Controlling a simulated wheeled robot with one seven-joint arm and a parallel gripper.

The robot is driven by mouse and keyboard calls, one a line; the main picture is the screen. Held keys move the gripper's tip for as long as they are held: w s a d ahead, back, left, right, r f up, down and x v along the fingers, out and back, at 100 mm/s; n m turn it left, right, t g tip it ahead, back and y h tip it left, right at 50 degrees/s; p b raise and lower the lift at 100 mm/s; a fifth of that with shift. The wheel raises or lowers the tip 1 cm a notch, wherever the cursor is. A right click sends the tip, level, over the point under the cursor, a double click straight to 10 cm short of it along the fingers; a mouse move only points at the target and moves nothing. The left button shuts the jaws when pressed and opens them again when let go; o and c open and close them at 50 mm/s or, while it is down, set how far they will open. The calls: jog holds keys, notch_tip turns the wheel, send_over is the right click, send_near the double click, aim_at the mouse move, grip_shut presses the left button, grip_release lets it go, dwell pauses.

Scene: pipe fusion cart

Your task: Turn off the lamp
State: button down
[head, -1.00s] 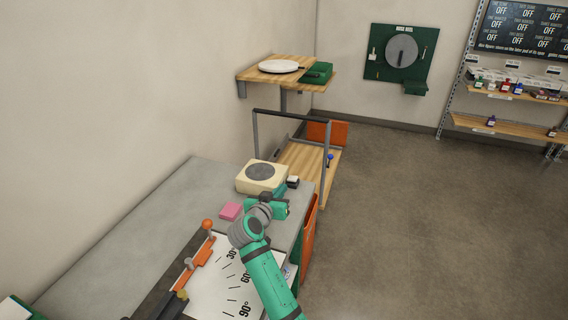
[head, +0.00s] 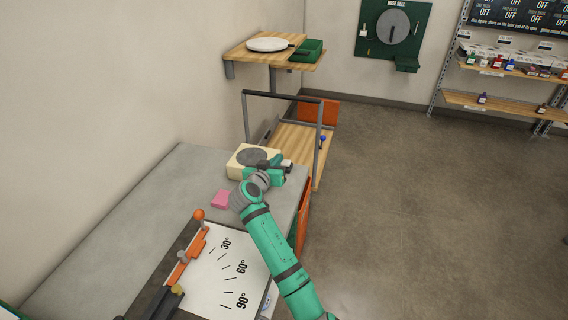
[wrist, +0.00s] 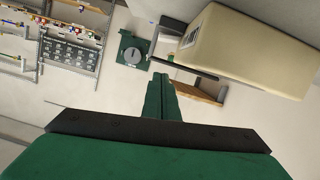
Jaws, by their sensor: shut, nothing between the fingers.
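No lamp can be made out for certain in either view. A cream box with a round grey disc on top (head: 240,170) sits at the far end of the grey bench; its side looms large at upper right in the wrist view (wrist: 245,55). A small black-and-white block (head: 287,164) shows at its right side, partly hidden by my gripper. My gripper (wrist: 160,82) is shut and empty, its two green fingers together. In the head view my gripper is at the front right of the cream box; whether it touches the box cannot be told.
A pink block (head: 221,199) lies on the grey bench (head: 130,215) near my wrist. An angle-marked board (head: 225,275) with an orange-knobbed lever is nearer. Beyond the bench stand a wooden cart (head: 300,145) and a wall shelf (head: 250,52). The floor at right is clear.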

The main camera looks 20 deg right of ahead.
send_over(284, 163)
jog(key=s, duration=0.2)
jog(key=shift+w+a+f, duration=0.1)
jog(key=shift+a+f, duration=0.35)
jog(key=shift+f, duration=0.2)
jog(key=f, duration=0.2)
jog(key=shift+s+d+f, duration=0.1)
jog(key=shift+s+f, duration=0.1)
jog(key=shift+f, duration=0.1)
jog(key=shift+s+f, duration=0.1)
jog(key=shift+f, duration=0.6)
